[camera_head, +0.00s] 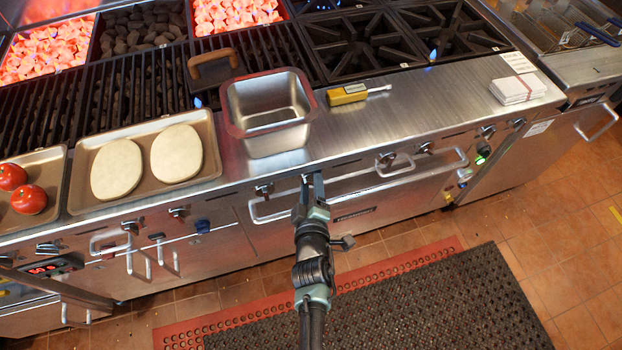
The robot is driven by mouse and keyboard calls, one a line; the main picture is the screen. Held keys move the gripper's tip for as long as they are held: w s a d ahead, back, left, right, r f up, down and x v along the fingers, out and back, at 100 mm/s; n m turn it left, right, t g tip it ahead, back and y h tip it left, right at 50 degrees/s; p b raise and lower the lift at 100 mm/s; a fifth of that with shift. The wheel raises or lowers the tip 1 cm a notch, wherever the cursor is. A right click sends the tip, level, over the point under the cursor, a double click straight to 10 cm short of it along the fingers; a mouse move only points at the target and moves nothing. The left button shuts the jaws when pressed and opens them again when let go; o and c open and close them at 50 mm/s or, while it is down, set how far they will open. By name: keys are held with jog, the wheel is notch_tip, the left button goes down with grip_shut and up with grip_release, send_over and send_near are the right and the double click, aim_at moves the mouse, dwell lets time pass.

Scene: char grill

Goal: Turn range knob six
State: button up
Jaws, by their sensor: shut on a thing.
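A row of dark range knobs runs along the steel front panel (345,166) below the counter edge. One knob (263,190) shows just left of my gripper, and another knob (387,158) shows to its right. My gripper (306,182) reaches up to the panel between these two, below the steel pan. Its fingers are shut on a range knob, which they largely hide. I cannot read any number on the knobs or tell the gripped knob's angle.
A steel pan (266,112) stands on the counter above. A dough tray (98,150) is left. The floor mat (400,310) is clear.

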dwell(0.5)
jog(key=o, duration=1.4)
jog(key=v, duration=1.3)
jog(key=shift+a, duration=0.1)
